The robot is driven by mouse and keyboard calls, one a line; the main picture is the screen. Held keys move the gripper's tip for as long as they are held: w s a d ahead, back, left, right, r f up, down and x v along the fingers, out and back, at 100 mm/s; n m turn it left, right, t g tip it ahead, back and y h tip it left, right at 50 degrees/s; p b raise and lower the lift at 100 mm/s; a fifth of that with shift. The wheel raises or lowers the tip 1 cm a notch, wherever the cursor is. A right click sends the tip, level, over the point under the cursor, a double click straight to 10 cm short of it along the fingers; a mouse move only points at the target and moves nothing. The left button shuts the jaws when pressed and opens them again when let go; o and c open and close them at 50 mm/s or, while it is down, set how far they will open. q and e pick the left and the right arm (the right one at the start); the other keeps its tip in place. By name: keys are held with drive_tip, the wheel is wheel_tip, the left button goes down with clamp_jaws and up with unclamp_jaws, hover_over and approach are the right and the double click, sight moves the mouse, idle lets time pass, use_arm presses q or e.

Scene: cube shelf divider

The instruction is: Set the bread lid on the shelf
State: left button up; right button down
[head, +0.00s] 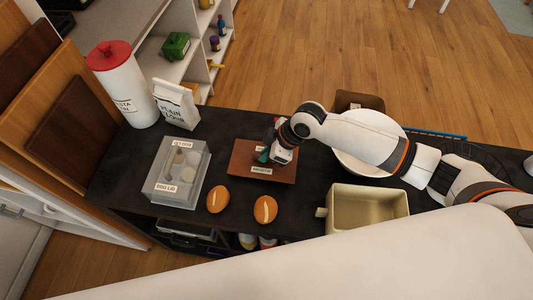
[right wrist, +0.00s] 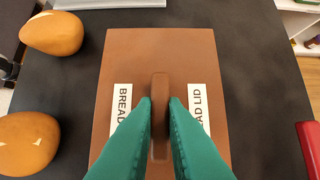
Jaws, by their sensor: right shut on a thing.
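The bread lid (head: 247,172) is a flat brown board with a white label and a raised bar handle. It lies on or just above the black top, middle of the head view. It fills the middle of the right wrist view (right wrist: 120,60), with its handle (right wrist: 160,85) upright in the picture. My right gripper (head: 273,155) has its green fingers on both sides of the handle (right wrist: 160,105) and is shut on it. Whether the lid touches the top is unclear. My left gripper is out of view.
A clear egg lid box (head: 163,200) stands left of the lid, two brown loaves (head: 218,199) in front. A cream bin (head: 372,205) and white bowl (head: 350,160) are right. A red-topped canister (head: 125,95), flour bag (head: 178,107) and white compartment shelf (head: 187,71) are behind.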

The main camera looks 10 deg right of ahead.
drive_tip(key=shift+f, duration=0.55)
drive_tip(key=shift+f, duration=0.15)
drive_tip(key=c, duration=1.5)
unclamp_jaws()
drive_tip(key=v, duration=1.2)
drive_tip(key=shift+r, duration=0.2)
